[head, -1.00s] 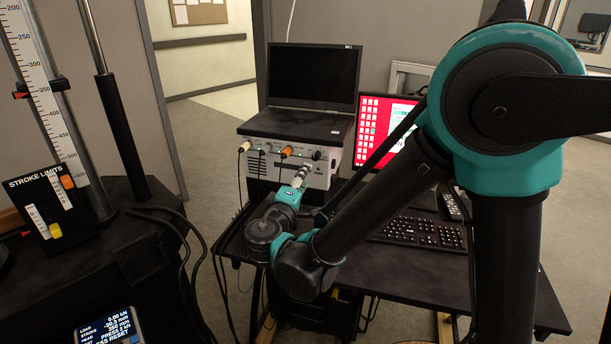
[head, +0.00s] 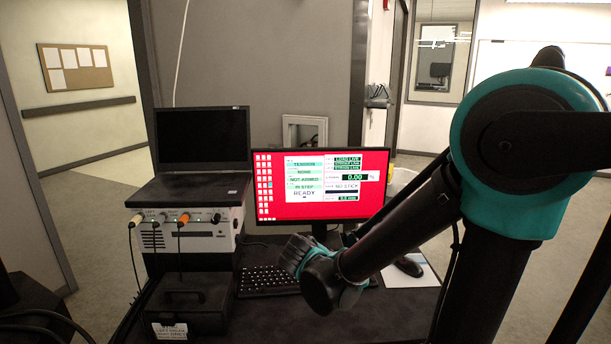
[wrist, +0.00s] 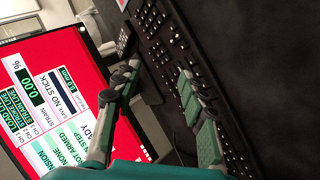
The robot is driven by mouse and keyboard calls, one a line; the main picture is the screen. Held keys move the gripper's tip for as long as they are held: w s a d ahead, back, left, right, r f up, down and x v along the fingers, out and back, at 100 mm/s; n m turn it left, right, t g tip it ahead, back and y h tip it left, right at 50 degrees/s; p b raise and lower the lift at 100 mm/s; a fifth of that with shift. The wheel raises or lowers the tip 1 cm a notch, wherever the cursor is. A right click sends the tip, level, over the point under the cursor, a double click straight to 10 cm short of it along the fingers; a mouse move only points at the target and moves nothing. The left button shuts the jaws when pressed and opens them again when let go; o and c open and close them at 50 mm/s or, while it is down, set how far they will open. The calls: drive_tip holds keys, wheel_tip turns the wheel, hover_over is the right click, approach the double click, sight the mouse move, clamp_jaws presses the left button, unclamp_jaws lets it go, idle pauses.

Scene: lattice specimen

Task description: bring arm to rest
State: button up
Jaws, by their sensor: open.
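My gripper (wrist: 160,76) shows in the wrist view with its two green-padded fingers apart and nothing between them. The monitor (wrist: 50,95) with its red screen fills the left of that view, and the keyboard (wrist: 165,40) lies on the desk beyond and right of the fingers. In the head view my arm is folded at the right, its far end low in front of the monitor (head: 318,190) and above the desk by the keyboard (head: 265,281). The fingers are mostly hidden there behind my own wrist.
A laptop (head: 203,140) stands on a grey instrument box (head: 180,232) with cables plugged in. A black case (head: 184,305) sits before it on the desk. A mouse (head: 408,266) lies on a white pad (head: 420,276) to the right. Open floor shows beyond the desk.

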drive_tip(key=s+d+f+m+g, duration=0.1)
drive_tip(key=d, duration=0.2)
drive_tip(key=s+d+f+m+g, duration=0.1)
drive_tip(key=s+d, duration=0.1)
drive_tip(key=s+d+f+m+g, duration=0.1)
drive_tip(key=s+d+f, duration=0.1)
drive_tip(key=d, duration=0.1)
drive_tip(key=shift+s+d+y, duration=0.1)
drive_tip(key=shift+d+y, duration=0.25)
drive_tip(key=shift+y, duration=0.05)
drive_tip(key=s+d+f+m+y, duration=0.1)
drive_tip(key=s, duration=0.1)
drive_tip(key=s+d+f+m+g+y, duration=0.1)
drive_tip(key=s+m, duration=0.1)
drive_tip(key=s, duration=0.1)
drive_tip(key=s+d+f+m, duration=0.1)
drive_tip(key=s+d, duration=0.1)
drive_tip(key=shift+s+f+m+g+y, duration=0.2)
drive_tip(key=shift+s+m+g+y, duration=0.1)
drive_tip(key=shift+m+y, duration=0.1)
drive_tip(key=shift+s+f, duration=0.1)
drive_tip(key=shift+s, duration=0.2)
